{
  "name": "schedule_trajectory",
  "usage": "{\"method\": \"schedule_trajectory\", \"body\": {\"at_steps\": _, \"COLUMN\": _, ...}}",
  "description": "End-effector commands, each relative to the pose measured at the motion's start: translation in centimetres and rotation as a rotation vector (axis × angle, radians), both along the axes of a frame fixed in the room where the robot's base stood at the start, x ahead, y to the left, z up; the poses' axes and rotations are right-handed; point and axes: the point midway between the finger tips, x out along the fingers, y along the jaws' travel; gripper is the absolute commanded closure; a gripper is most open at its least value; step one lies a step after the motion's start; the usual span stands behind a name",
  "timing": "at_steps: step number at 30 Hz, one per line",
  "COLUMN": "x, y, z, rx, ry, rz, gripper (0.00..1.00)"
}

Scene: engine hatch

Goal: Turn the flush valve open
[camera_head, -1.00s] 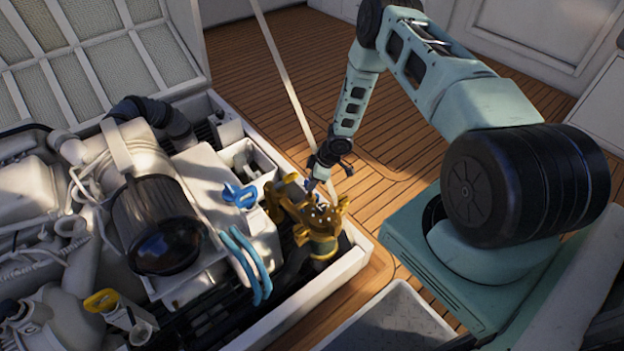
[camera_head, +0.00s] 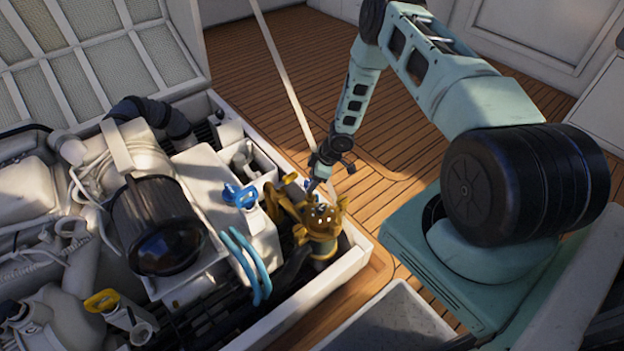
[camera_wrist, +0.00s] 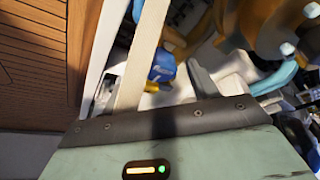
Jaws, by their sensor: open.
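The brass valve assembly (camera_head: 318,222) stands at the near right corner of the engine bay, and its brass body also shows at the top of the wrist view (camera_wrist: 262,25). A small blue part (camera_head: 308,185) sits beside it near my gripper. In the wrist view a blue part (camera_wrist: 162,68) lies between the fingers; I cannot tell for sure that it is the flush valve's handle. My gripper (camera_head: 317,184) points down at the assembly's far side. It also shows in the wrist view (camera_wrist: 152,82), open, with no visible grip on anything. The fingertips' contact is hidden.
A pale strut (camera_head: 288,75) rises close beside my gripper and crosses the wrist view (camera_wrist: 140,55). A blue-capped white tank (camera_head: 255,225) and blue hoses (camera_head: 248,265) lie left of the brass. The white hatch rim (camera_head: 340,270) borders it.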

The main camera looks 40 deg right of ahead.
Motion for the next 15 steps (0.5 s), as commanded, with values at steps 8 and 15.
{"method": "schedule_trajectory", "body": {"at_steps": 8, "x": -1.5, "y": -1.8, "z": 6.0, "rx": -0.001, "ry": -0.001, "rz": -0.003, "gripper": 0.41}}
{"method": "schedule_trajectory", "body": {"at_steps": 15, "x": -2.9, "y": -3.4, "z": 11.2, "rx": -0.003, "ry": -0.001, "rz": -0.001, "gripper": 0.41}}
